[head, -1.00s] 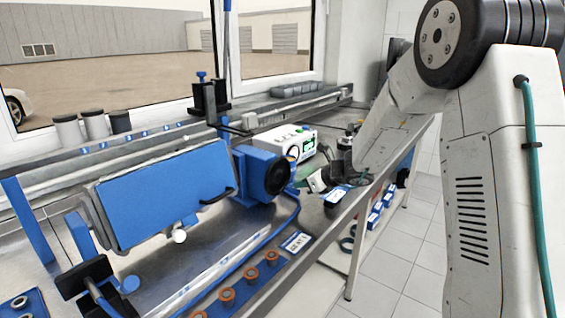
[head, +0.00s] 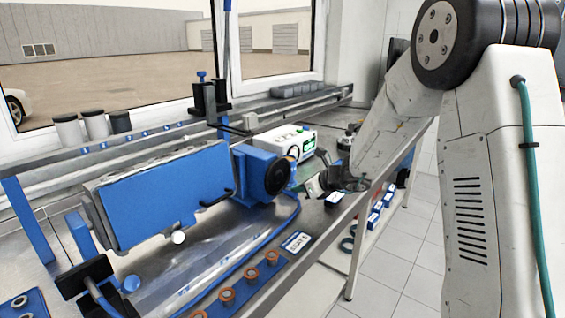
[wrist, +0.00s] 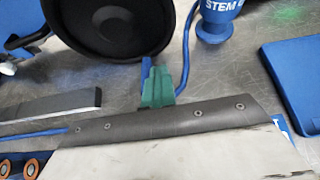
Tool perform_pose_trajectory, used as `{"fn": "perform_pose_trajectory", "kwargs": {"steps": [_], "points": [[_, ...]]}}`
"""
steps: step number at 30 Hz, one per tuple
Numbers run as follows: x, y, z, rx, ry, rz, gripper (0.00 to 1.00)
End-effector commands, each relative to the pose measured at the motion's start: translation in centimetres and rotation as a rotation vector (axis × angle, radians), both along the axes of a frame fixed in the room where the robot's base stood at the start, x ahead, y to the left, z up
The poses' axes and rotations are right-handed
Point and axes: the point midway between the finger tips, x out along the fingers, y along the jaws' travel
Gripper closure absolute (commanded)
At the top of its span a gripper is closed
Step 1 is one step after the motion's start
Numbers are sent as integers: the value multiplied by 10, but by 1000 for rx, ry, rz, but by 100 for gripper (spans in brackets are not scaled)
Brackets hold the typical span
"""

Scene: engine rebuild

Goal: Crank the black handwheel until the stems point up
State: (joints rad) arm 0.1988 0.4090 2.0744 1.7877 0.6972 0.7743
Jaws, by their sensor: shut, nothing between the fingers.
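The black handwheel (head: 277,177) sits on the right end of a blue housing (head: 252,168). It also shows as a large black disc at the top of the wrist view (wrist: 118,25). Left of it, a blue-faced block (head: 165,200) is held tilted in the fixture. I cannot make out the stems. My gripper (head: 308,187) is right of the handwheel. In the wrist view its green fingertips (wrist: 157,85) are together and empty, just below and right of the wheel's rim. I cannot tell whether they touch it.
A white box with a green display (head: 286,142) stands behind the wheel. A blue strip with several orange-brown rings (head: 249,280) lies along the front edge. In the wrist view, a blue cup marked STEM (wrist: 217,20) and a blue panel (wrist: 295,80) are right of my fingers.

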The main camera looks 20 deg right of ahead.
Motion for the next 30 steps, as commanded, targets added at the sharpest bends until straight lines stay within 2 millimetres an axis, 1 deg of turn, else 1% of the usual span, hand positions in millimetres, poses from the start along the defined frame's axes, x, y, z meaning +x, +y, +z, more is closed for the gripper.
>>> {"fn": "perform_pose_trajectory", "kwargs": {"steps": [4, 13, 20, 30], "points": [[-4, 5, -5, 1, 3, 1, 100], [-4, 6, -5, 0, 3, 1, 100], [-9, 13, -8, 1, 4, 2, 100], [-11, 14, -10, 0, 5, 2, 100]]}}
